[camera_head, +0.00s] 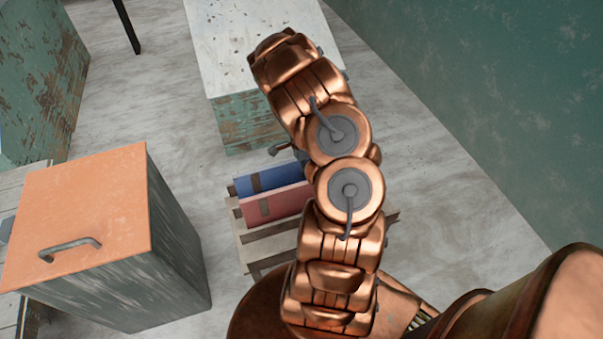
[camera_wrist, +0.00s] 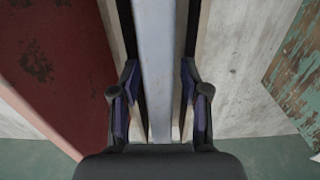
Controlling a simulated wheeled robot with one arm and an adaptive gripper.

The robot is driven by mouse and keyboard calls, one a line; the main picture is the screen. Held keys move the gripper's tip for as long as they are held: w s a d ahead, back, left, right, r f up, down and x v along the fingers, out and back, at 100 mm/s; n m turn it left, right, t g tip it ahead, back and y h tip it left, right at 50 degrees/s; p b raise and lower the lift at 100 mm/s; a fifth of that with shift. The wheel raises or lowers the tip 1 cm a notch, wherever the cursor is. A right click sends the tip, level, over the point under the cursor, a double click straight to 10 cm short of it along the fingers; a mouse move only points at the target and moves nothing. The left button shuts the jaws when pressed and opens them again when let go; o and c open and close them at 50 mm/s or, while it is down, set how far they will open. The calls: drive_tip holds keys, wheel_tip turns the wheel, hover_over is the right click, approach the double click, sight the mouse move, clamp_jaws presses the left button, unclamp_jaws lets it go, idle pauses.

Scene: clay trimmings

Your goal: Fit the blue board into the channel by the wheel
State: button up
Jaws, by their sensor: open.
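The blue board (camera_head: 275,179) stands on edge on a slatted wooden pallet, behind the red board (camera_head: 275,206); my arm covers its right end. In the wrist view, a long pale blue-grey edge (camera_wrist: 158,50), apparently the blue board's top, runs between my fingers. My gripper (camera_wrist: 158,85) is open, one finger on each side of this edge, with gaps showing. The red board (camera_wrist: 50,70) lies left of the fingers in the wrist view. In the head view my gripper is hidden behind my arm. No wheel or channel can be made out.
The slatted pallet (camera_head: 258,258) sits on the grey floor. A pale-topped, peeling green block (camera_head: 235,60) stands behind it. An orange-topped cabinet (camera_head: 90,205) with a handle stands at left. A green wall (camera_head: 500,90) bounds the right; floor between cabinet and block is clear.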

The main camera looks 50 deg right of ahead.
drive_tip(key=shift+c, duration=0.3)
clamp_jaws()
idle(0.5)
